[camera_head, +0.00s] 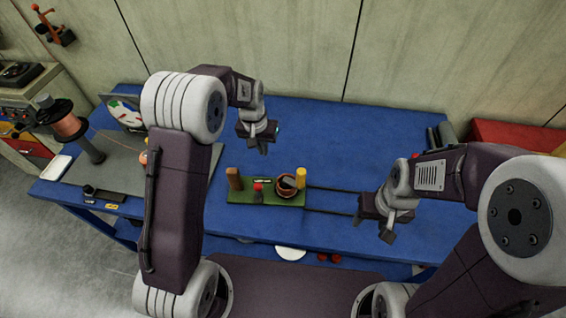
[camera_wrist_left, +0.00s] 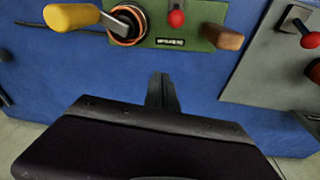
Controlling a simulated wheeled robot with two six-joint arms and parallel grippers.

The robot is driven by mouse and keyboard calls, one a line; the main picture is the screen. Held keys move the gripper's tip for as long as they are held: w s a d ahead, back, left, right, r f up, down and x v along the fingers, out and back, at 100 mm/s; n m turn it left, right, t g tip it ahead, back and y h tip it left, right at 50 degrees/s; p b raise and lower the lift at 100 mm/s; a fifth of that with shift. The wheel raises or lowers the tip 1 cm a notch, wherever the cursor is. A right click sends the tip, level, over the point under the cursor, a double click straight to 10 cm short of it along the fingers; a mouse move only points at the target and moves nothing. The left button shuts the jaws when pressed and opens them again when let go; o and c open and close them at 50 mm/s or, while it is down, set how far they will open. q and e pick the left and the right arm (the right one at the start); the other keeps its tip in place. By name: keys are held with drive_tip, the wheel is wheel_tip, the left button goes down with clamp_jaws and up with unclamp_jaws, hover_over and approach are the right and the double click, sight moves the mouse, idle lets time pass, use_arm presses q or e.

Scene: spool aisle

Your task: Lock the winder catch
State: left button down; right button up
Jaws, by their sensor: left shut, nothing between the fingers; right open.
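A green board (camera_head: 262,198) lies on the blue table (camera_head: 330,160). It carries a brown post, a red knob (camera_head: 258,186), a copper coil with a grey lever (camera_head: 287,184) and a yellow handle (camera_head: 301,175). In the left wrist view the red knob (camera_wrist_left: 177,18) is at the top. A red-knobbed lever (camera_wrist_left: 309,38) on a grey plate shows at the right edge there. I cannot tell which part is the winder catch. My left gripper (camera_head: 264,146) is shut and empty, behind the board. Its fingers (camera_wrist_left: 161,80) touch no part. My right gripper (camera_head: 372,228) is open and empty, right of the board.
A grey plate (camera_head: 118,160) with a copper wire spool (camera_head: 66,123) and a dial stands at the table's left. A red box (camera_head: 505,134) is at the far right. The table's back middle is clear. My left arm hides part of the plate.

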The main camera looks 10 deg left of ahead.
use_arm(q)
drive_tip(key=s, duration=0.1)
drive_tip(key=p, duration=0.2)
hover_over(265, 181)
drive_tip(key=shift+g, duration=0.4)
drive_tip(key=f, duration=0.7)
drive_tip(key=w+f, duration=0.1)
drive_tip(key=f, duration=0.2)
drive_tip(key=shift+a+f, duration=0.15)
drive_tip(key=shift+f, duration=0.05)
drive_tip(key=shift+s+p, duration=0.3)
drive_tip(key=shift+s, duration=0.1)
drive_tip(key=shift+s+a+r+p, duration=0.1)
drive_tip(key=shift+s+r+p, duration=0.1)
drive_tip(key=shift+s, duration=0.4)
drive_tip(key=shift+s+r+p, duration=0.1)
drive_tip(key=shift+s+p, duration=0.05)
drive_tip(key=shift+s, duration=0.4)
drive_tip(key=shift+s+a, duration=0.15)
drive_tip(key=shift+s, duration=0.35)
drive_tip(key=shift+w, duration=0.1)
use_arm(e)
drive_tip(key=r, duration=0.1)
drive_tip(key=a+r, duration=0.1)
drive_tip(key=r, duration=0.3)
drive_tip(key=shift+s+a, duration=0.35)
use_arm(q)
drive_tip(key=shift+f, duration=0.1)
